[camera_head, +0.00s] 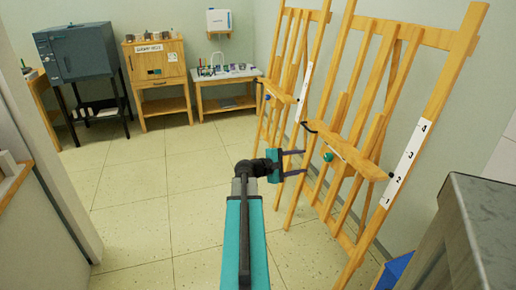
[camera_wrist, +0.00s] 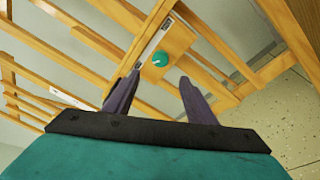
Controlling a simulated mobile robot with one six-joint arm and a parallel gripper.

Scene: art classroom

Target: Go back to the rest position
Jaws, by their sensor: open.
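My gripper (camera_head: 292,163) is stretched out forward at the end of the teal arm, in the middle of the head view. Its two dark fingers are apart with nothing between them, and they point right toward the nearer wooden easel (camera_head: 352,155). In the wrist view the fingers of my gripper (camera_wrist: 155,98) are also spread and empty. A round teal knob (camera_wrist: 160,59) on the easel shows beyond the fingertips. The same knob (camera_head: 327,157) shows in the head view, right of the fingers. I cannot tell the exact gap between fingertips and easel.
A second easel (camera_head: 290,75) stands farther back. A dark kiln (camera_head: 75,52), a wooden cabinet (camera_head: 157,62) and a small table (camera_head: 224,77) line the back wall. A grey counter (camera_head: 480,225) is close at right. Tiled floor (camera_head: 150,190) is clear at left.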

